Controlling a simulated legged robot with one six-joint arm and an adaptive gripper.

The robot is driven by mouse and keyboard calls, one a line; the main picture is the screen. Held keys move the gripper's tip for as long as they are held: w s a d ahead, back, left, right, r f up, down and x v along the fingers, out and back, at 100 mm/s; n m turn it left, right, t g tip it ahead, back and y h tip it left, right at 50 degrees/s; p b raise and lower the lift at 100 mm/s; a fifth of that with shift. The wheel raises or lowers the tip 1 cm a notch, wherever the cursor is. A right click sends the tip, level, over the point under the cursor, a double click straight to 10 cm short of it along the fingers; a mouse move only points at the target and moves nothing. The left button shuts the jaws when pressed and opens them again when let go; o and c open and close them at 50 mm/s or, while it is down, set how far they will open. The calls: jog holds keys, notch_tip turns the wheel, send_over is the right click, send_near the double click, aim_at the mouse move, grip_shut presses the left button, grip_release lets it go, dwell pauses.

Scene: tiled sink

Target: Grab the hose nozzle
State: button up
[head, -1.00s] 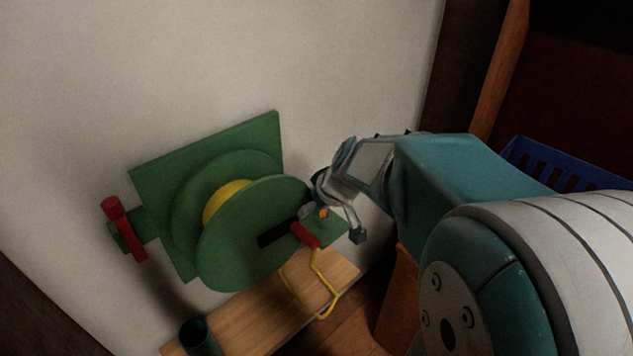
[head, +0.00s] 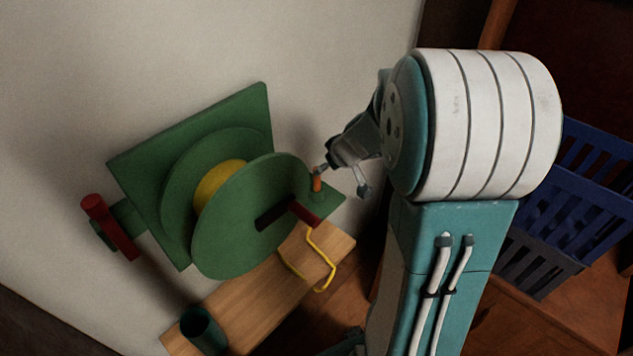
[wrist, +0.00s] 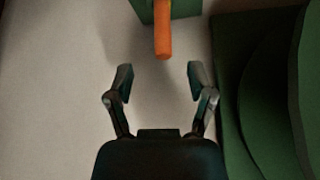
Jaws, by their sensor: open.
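The hose nozzle is a small orange cylinder (head: 317,183) at the right side of the green reel, on a green bracket (head: 332,198). In the wrist view the orange nozzle (wrist: 163,38) extends from the green bracket at the top centre. My gripper (head: 342,181) is open and empty beside the nozzle. In the wrist view the open fingers of my gripper (wrist: 161,78) have the nozzle ahead of them, lined up with the gap and just beyond the tips. No contact shows.
A green hose reel (head: 240,225) with a yellow core is on the pale wall and fills the right of the wrist view. A yellow hose (head: 322,262) hangs over a wooden shelf (head: 262,300). A green cup (head: 200,328) stands there. Blue baskets (head: 575,205) are at right.

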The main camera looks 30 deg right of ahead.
aim_at(317, 183)
jog(key=x, duration=0.7)
jog(key=shift+w+a+r, duration=0.2)
jog(key=shift+a, duration=0.05)
grip_shut()
